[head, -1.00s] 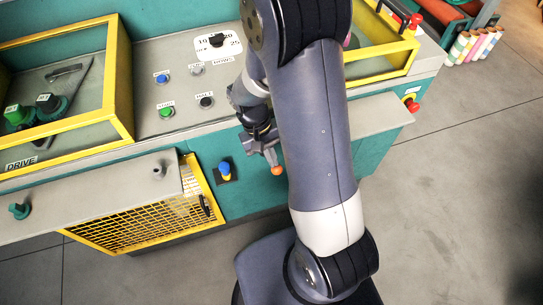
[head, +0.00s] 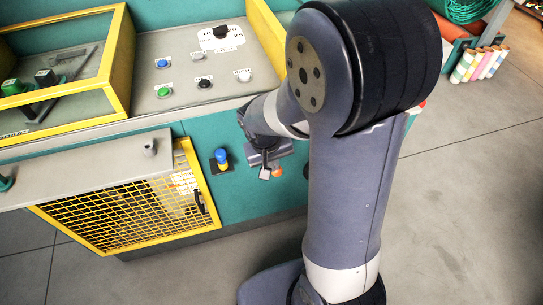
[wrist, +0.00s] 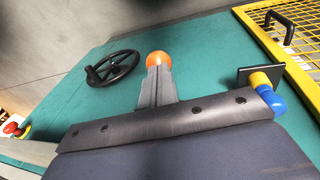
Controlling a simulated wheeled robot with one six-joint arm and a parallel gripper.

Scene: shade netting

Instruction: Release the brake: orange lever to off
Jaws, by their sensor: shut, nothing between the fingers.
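The orange lever shows as a round orange knob (wrist: 158,59) just past my fingertips in the wrist view, against the teal panel. Its stem is hidden behind my fingers, so I cannot tell its setting. In the head view a small orange part (head: 279,172) shows beside my gripper (head: 265,173), partly covered. My gripper (wrist: 157,72) is shut with nothing between its fingers. The fingertips are at or very near the knob; I cannot tell whether they touch it.
A blue-and-yellow knob (head: 221,158) sits on a black plate left of my gripper. A yellow mesh door (head: 125,213) with a black handle is farther left. A black handwheel (wrist: 112,68) and a red button (wrist: 12,128) show in the wrist view. A grey ledge (head: 85,180) juts out.

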